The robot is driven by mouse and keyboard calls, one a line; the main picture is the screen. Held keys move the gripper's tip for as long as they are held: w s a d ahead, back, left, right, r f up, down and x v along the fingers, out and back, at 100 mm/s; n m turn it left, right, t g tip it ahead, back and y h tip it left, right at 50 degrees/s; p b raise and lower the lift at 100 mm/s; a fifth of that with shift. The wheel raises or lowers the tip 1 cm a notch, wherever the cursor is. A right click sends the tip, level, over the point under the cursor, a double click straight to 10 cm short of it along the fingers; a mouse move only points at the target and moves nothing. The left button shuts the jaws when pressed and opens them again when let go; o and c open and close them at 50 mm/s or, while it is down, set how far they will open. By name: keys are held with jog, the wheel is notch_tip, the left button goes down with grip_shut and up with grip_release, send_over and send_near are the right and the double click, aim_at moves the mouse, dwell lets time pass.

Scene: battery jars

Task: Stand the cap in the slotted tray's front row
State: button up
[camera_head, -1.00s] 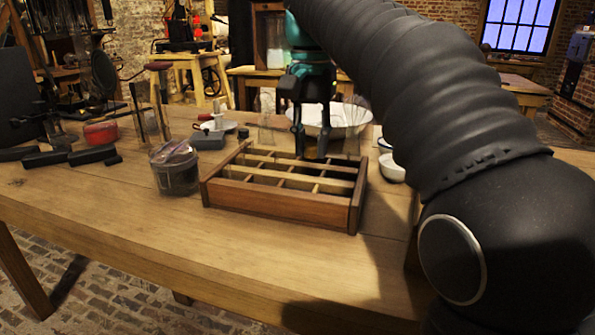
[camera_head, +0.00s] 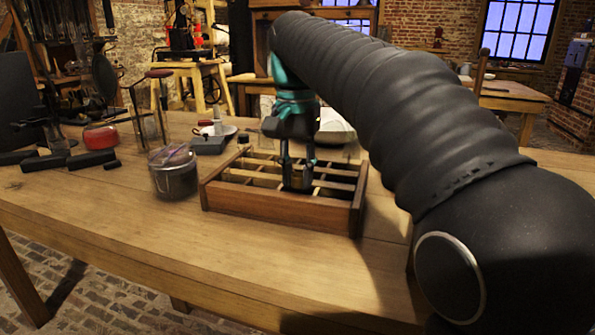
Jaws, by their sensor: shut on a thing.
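The slotted tray (camera_head: 282,207) is a brown wooden box with dividers on the bench, its long front wall facing me. My gripper (camera_head: 298,174) points straight down over the tray, right of its middle. Its fingers are shut on a small dark, round thing, which I take to be the cap (camera_head: 298,180). The cap appears upright, low at the front-row compartments. I cannot tell whether it touches the tray floor, as the front wall and the fingers hide its lower part.
A lidded glass jar (camera_head: 174,174) stands just left of the tray. A small dark cylinder (camera_head: 243,137) is behind the tray's back left corner. A grey block (camera_head: 208,145) and a red container (camera_head: 101,136) lie farther left. The bench front is clear.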

aim_at(297, 184)
jog(key=shift+f, duration=0.55)
jog(key=o, duration=0.8)
jog(key=shift+r+p, duration=1.25)
jog(key=shift+r, duration=3.15)
